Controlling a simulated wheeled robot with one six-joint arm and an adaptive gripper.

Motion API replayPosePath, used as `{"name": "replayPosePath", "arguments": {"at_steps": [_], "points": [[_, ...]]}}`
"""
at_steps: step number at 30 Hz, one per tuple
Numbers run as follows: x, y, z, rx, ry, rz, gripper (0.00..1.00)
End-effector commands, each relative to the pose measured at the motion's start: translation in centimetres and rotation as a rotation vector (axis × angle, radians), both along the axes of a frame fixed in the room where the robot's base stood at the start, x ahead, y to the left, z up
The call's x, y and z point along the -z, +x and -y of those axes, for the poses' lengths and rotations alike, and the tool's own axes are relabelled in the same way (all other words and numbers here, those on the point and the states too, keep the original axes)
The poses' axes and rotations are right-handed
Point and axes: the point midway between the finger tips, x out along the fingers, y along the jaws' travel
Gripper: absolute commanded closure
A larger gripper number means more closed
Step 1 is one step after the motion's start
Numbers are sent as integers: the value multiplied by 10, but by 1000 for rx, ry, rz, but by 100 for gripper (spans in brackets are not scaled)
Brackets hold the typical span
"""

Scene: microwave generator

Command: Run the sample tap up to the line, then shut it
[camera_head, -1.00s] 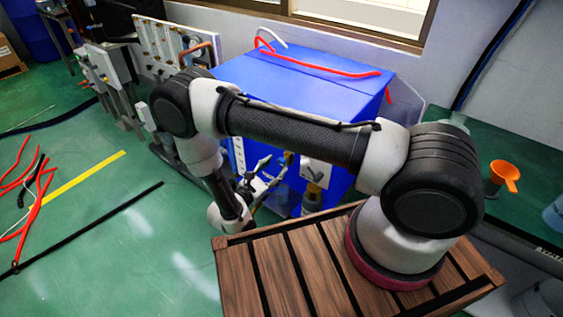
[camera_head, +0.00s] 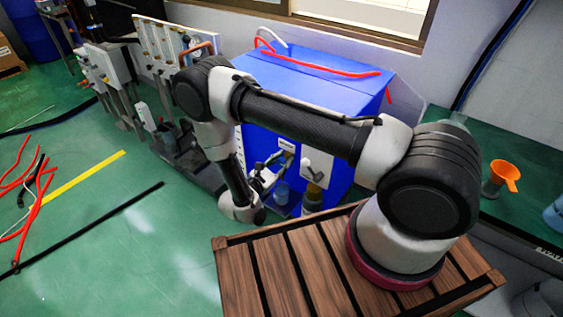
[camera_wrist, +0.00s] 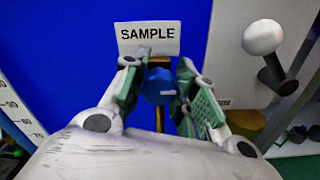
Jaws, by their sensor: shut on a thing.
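The sample tap's blue handle (camera_wrist: 158,86) shows below a white SAMPLE label (camera_wrist: 148,38) on the blue cabinet wall. Brass-coloured parts show above and below the handle. My gripper (camera_wrist: 160,92) has its green-padded fingers on either side of the handle and is shut on it. In the head view my gripper (camera_head: 270,170) reaches the front of the blue cabinet (camera_head: 300,90). A small bluish clear vessel (camera_head: 281,194) stands below it. Its line and any liquid level are too small to tell, and the wrist view does not show it clearly.
A white panel with a white-knobbed lever (camera_wrist: 262,38) is right of the tap. A graduated white scale (camera_wrist: 14,112) is at the left. An orange funnel (camera_head: 505,176) stands far right. Red hoses (camera_head: 30,200) lie on the open green floor at left.

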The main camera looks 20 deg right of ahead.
Motion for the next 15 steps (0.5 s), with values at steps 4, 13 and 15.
{"name": "replayPosePath", "arguments": {"at_steps": [4,13,15], "points": [[0,0,0,0,-60,-82,95],[0,0,-1,0,-143,-197,95],[0,1,-1,0,-142,-196,95]]}}
